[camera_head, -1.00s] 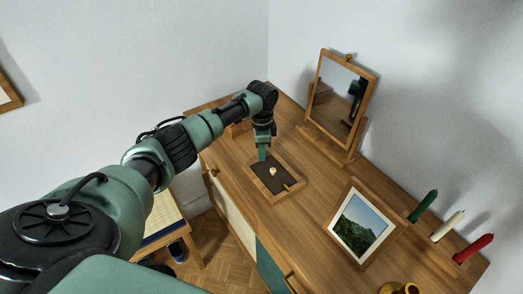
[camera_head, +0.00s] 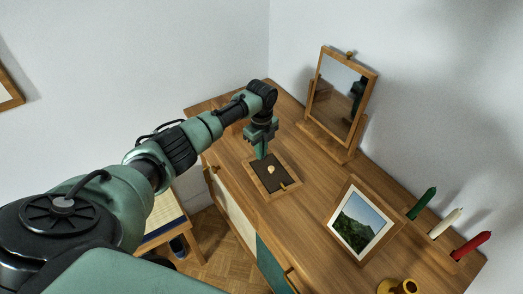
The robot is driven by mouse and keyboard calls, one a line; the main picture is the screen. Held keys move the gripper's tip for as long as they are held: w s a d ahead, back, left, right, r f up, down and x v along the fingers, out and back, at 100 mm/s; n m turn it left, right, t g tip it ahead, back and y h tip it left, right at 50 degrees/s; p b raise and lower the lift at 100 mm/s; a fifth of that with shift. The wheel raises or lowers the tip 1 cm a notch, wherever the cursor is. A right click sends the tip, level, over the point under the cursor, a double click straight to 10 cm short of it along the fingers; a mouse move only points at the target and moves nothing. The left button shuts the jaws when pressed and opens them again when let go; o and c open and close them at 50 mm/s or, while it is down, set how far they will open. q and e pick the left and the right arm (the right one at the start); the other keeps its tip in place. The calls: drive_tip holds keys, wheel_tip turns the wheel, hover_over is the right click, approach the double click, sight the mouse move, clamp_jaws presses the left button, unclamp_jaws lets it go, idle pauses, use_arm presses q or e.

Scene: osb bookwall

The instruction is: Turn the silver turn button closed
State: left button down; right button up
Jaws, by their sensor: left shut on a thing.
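A small wood-framed dark board (camera_head: 249,175) lies on the desk, with a pale round knob (camera_head: 270,169) in its middle and a small brass-coloured piece near its lower right edge. My left gripper (camera_head: 261,155) points down at the board's far edge. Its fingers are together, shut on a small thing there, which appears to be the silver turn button. The fingers hide the button, so its angle cannot be told. My right gripper is not in view.
The wooden desk (camera_head: 315,183) holds a tilting mirror (camera_head: 340,92) at the back, a framed landscape picture (camera_head: 357,222) and a holder with green, white and red candles at the right. A brass-coloured object (camera_head: 398,287) stands at the front. A stool is at the left.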

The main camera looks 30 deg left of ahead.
use_arm(q)
drive_tip(key=shift+m, duration=0.5)
idle(1.0)
drive_tip(key=c, duration=1.5)
unclamp_jaws()
drive_tip(key=shift+r+b, duration=0.55)
drive_tip(key=shift+r, duration=3.4)
